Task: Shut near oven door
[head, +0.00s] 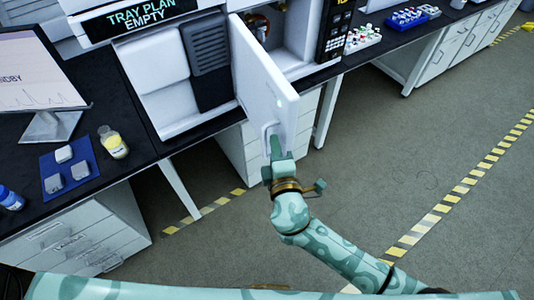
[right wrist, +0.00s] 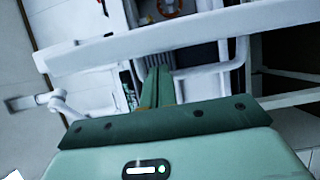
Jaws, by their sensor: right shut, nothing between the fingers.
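The oven door (head: 265,85) is a white panel. It stands open, swung out from the oven (head: 285,35) toward me. A pale handle (head: 267,131) shows near its lower outer end. My right gripper (head: 275,142) is shut and empty, with its fingertips at the door's lower outer end beside the handle; I cannot tell if they touch. In the right wrist view the shut green fingers (right wrist: 155,85) point at the door (right wrist: 180,38), which crosses the picture as a white band. My left gripper is not in view.
A white instrument with a dark grille (head: 208,55) stands left of the door. On the left bench are a monitor (head: 40,75), a yellow-filled bottle (head: 112,142) and a blue mat (head: 82,185). Racks of vials (head: 362,38) stand on the right bench. The floor at right is clear.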

